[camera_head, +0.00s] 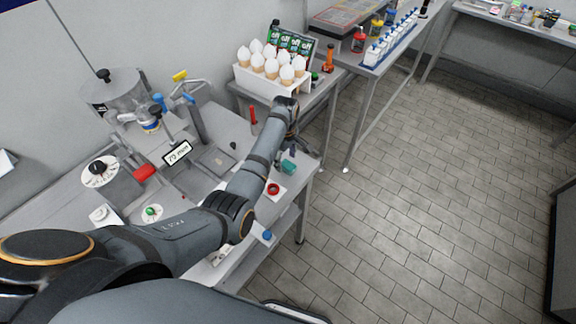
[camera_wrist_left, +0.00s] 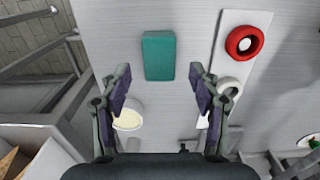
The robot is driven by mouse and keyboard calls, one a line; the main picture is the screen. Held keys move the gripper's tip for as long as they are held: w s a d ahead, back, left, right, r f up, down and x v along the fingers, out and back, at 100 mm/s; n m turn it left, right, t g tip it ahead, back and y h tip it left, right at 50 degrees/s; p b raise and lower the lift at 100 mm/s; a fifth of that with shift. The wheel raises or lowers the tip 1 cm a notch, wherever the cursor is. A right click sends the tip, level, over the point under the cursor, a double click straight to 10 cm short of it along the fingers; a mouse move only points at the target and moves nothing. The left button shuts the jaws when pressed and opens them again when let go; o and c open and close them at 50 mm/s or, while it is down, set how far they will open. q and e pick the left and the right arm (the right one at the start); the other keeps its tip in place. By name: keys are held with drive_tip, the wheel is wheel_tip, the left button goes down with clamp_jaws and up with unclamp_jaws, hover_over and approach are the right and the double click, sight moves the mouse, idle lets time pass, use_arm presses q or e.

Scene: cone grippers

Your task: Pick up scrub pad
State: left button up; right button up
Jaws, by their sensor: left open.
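The scrub pad (camera_head: 288,167) is a small teal-green block lying on the grey metal table near its right edge. In the left wrist view the pad (camera_wrist_left: 159,55) shows as an upright teal rectangle, whole and uncovered. My left gripper (camera_head: 284,146) hangs above the table just behind the pad. In the left wrist view the open fingers (camera_wrist_left: 162,85) are spread to the left and right, with the pad lying ahead between their lines. Nothing is held. My right gripper is not in view.
A white plate with a red ring (camera_head: 273,189) lies close beside the pad. A rack of white-topped cones (camera_head: 272,66) stands on the table behind. A small screen (camera_head: 177,152) and a metal machine (camera_head: 113,93) stand at left. Open floor lies right.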

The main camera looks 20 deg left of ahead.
use_arm(q)
drive_tip(key=shift+w+a+f, duration=0.1)
drive_tip(key=shift+f, duration=1.25)
drive_tip(key=c, duration=1)
drive_tip(key=shift+r, duration=0.15)
drive_tip(key=shift+c, duration=0.2)
